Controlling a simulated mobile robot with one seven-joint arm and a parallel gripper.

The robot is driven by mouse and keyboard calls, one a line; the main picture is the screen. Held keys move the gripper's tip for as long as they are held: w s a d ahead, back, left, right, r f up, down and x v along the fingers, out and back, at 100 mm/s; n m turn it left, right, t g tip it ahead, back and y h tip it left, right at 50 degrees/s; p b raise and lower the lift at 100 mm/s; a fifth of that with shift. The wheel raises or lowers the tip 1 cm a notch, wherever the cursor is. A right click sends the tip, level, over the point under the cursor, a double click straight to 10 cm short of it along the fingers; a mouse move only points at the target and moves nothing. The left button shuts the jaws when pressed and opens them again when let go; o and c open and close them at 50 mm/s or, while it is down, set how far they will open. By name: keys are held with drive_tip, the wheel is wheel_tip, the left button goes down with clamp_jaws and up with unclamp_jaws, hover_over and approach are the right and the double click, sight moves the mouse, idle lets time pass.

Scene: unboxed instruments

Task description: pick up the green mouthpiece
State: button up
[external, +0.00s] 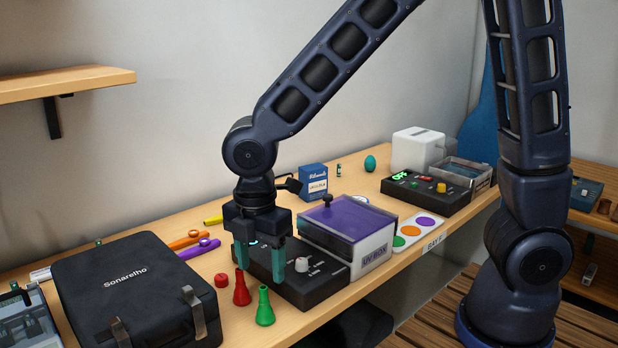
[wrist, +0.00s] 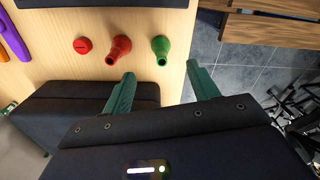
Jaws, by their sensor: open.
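The green mouthpiece (external: 265,307) stands upright near the front edge of the table, just right of a red mouthpiece (external: 241,289). In the wrist view the green mouthpiece (wrist: 161,47) lies ahead of the fingertips, with the red mouthpiece (wrist: 120,48) to its left. My gripper (external: 259,265) is open and empty, its teal fingers pointing down above the black control box. In the wrist view my gripper (wrist: 162,82) has its fingers spread apart, and the green mouthpiece shows beyond the gap between them, apart from both.
A red cap (external: 222,280) sits left of the red mouthpiece. The black control box (external: 310,284) with a knob and the purple-lidded UV box (external: 347,232) stand to the right. The table's front edge is close to the mouthpieces.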

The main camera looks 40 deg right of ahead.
sight(264, 303)
drive_tip(key=f, duration=0.9)
drive_tip(key=shift+s+f, duration=0.2)
drive_tip(key=shift+f, duration=0.2)
drive_tip(key=c, duration=1.1)
